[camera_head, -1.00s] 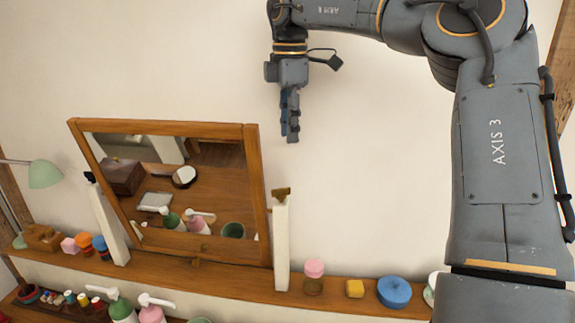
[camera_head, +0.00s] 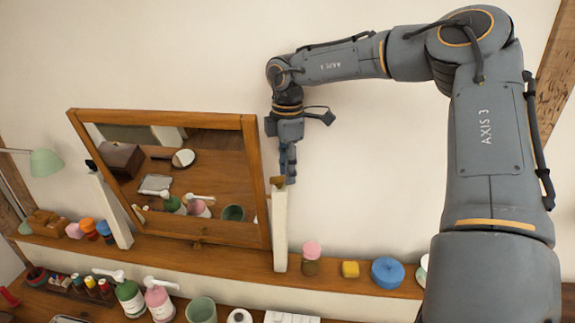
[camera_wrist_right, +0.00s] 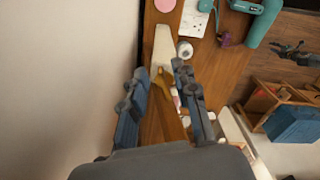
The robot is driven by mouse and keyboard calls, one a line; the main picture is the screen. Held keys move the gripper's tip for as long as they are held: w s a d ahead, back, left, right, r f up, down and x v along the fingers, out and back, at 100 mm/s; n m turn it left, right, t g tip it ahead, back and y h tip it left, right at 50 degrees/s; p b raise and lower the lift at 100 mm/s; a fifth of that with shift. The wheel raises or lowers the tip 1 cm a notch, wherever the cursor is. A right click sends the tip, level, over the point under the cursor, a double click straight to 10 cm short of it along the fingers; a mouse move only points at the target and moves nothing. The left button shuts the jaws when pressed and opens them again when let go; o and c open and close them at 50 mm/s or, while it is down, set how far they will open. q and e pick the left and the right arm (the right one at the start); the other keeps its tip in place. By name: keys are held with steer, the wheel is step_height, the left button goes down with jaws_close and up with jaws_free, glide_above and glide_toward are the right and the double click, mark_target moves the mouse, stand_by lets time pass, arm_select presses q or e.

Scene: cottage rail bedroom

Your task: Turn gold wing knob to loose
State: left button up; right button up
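The gold wing knob (camera_head: 277,181) sits at the top of the white post (camera_head: 280,230) on the right side of the wood-framed mirror (camera_head: 256,175). My right gripper (camera_head: 289,178) points down right at the knob in the head view; I cannot tell there whether it touches. In the right wrist view the fingers of the right gripper (camera_wrist_right: 160,88) are spread apart, and the gold knob (camera_wrist_right: 160,76) shows in the gap between them, near the fingertips. A dark knob (camera_head: 91,165) tops the left post. My left gripper is not in view.
Pump bottles (camera_head: 158,299) and a green cup (camera_head: 201,310) stand below. The wall behind is bare.

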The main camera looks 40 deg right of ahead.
steer(key=shift+f, duration=0.25)
steer(key=shift+c, duration=0.2)
jaws_close()
steer(key=n+b, duration=0.2)
steer(key=b, duration=0.1)
steer(key=shift+w+d+f+n, duration=0.1)
steer(key=shift+w+f+n, duration=0.05)
steer(key=shift+w+n, duration=0.15)
steer(key=shift+w+r+n+b, duration=0.15)
steer(key=shift+n+b, duration=0.35)
steer(key=shift+n, duration=0.6)
steer(key=shift+r, duration=0.1)
steer(key=shift+o, duration=0.2)
jaws_free()
step_height(320, 180, up, 12)
